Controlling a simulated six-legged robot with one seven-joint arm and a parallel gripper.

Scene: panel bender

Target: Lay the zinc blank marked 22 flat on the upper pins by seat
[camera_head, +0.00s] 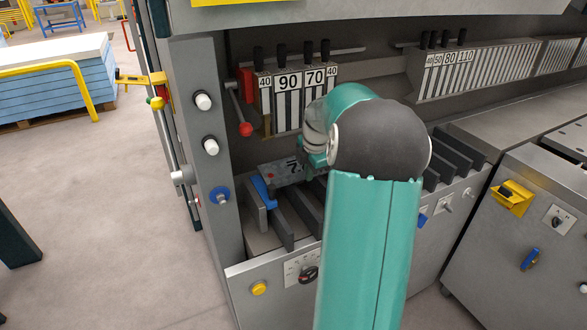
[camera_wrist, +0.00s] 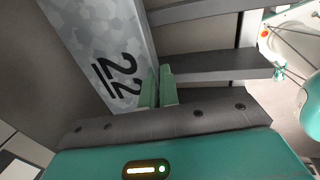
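The zinc blank marked 22 (camera_wrist: 95,45) is a grey mottled plate. It fills the upper left of the wrist view, with its black, underlined number near my fingers. In the head view the blank (camera_head: 277,174) shows as a small grey plate above the dark slats, its number partly hidden by my arm. My gripper (camera_wrist: 160,88) is shut on the blank's edge, one green finger on each side. In the head view my wrist hides the fingers. I cannot make out the upper pins or whether the blank touches anything below.
Dark slats (camera_head: 458,149) stand along the machine bed, and some (camera_wrist: 215,65) lie beside the blank. A blue-tipped part (camera_head: 263,191) is close to its left end. Numbered tool segments (camera_head: 289,104) stand behind, with a red-knobbed lever (camera_head: 245,128). The grey machine post (camera_head: 207,125) bounds the left.

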